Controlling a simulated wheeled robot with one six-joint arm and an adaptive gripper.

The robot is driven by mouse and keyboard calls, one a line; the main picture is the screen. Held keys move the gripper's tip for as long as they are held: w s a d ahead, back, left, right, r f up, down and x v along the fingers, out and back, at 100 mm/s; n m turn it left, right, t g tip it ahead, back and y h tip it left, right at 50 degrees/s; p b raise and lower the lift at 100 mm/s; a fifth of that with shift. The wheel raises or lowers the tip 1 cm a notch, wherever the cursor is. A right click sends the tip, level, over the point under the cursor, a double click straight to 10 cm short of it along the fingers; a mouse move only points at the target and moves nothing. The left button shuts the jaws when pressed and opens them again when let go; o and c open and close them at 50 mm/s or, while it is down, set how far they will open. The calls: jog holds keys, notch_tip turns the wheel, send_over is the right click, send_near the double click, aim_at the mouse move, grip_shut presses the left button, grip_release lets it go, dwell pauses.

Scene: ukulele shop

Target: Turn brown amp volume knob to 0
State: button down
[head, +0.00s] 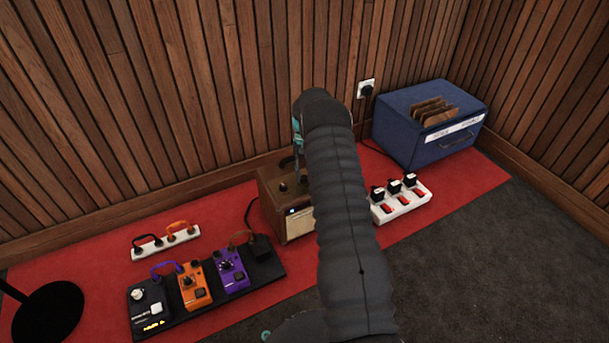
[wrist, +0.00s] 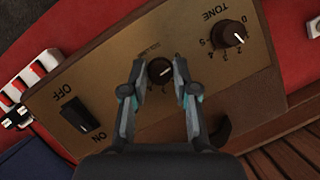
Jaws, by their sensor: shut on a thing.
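The brown amp (head: 268,203) stands on the red mat, partly hidden behind my arm in the head view. Its tan control panel (wrist: 113,81) fills much of the wrist view. My gripper (wrist: 160,65) is shut on this knob, one finger on each side. In the head view only a teal bit of my gripper (head: 297,137) shows above the amp. The TONE knob (wrist: 232,33) is to the right, clear of the fingers.
An OFF/ON rocker switch (wrist: 83,116) is on the panel's left, and a dark curved handle (wrist: 220,131) is near my right finger. A white power strip (head: 404,203), a blue box (head: 408,125) and a pedalboard (head: 212,303) stand around the amp.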

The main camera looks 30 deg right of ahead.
jog(key=shift+n, duration=0.6)
jog(key=c, duration=0.9)
grip_release()
jog(key=v, duration=1.2)
jog(key=shift+a, duration=0.3)
